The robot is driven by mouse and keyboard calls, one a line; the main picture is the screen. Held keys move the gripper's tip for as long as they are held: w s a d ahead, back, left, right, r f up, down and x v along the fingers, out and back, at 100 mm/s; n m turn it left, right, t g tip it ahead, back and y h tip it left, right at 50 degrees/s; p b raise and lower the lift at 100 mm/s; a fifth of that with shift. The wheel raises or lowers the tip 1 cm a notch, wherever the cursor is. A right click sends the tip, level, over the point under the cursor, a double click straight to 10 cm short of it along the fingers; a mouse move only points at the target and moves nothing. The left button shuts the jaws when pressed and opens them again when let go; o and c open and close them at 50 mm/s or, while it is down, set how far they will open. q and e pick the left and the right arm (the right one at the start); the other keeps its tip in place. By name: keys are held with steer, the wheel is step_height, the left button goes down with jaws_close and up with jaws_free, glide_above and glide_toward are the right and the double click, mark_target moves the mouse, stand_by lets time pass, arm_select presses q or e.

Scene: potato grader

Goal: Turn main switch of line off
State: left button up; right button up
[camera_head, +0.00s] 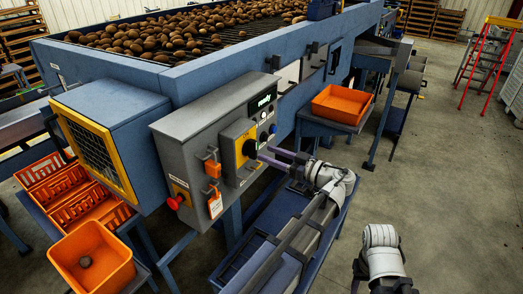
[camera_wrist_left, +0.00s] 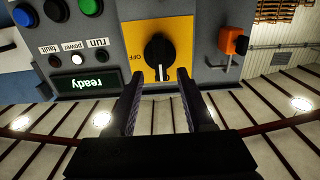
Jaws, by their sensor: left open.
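The main switch is a black rotary knob (camera_wrist_left: 158,52) on a yellow plate (camera_wrist_left: 180,30), upside down in the left wrist view. "OFF" is printed left of the knob; a label below it is partly hidden. The knob's white mark points down toward that label. In the head view the knob (camera_head: 249,148) sits on the grey control cabinet (camera_head: 190,135). My left gripper (camera_wrist_left: 159,80) is open, its fingers on either side of the knob's lower part; contact cannot be told. It also shows in the head view (camera_head: 262,155). My right arm shows at lower right, its fingers not visible.
A green display (camera_wrist_left: 86,82) reads "ready", and the power lamp (camera_wrist_left: 75,59) is lit white. An orange tray (camera_head: 342,104) stands to the right.

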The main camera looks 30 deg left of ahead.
mark_target(256, 149)
arm_select(q)
steer(key=shift+w+a, duration=0.15)
steer(key=shift+a, duration=1.95)
jaws_close()
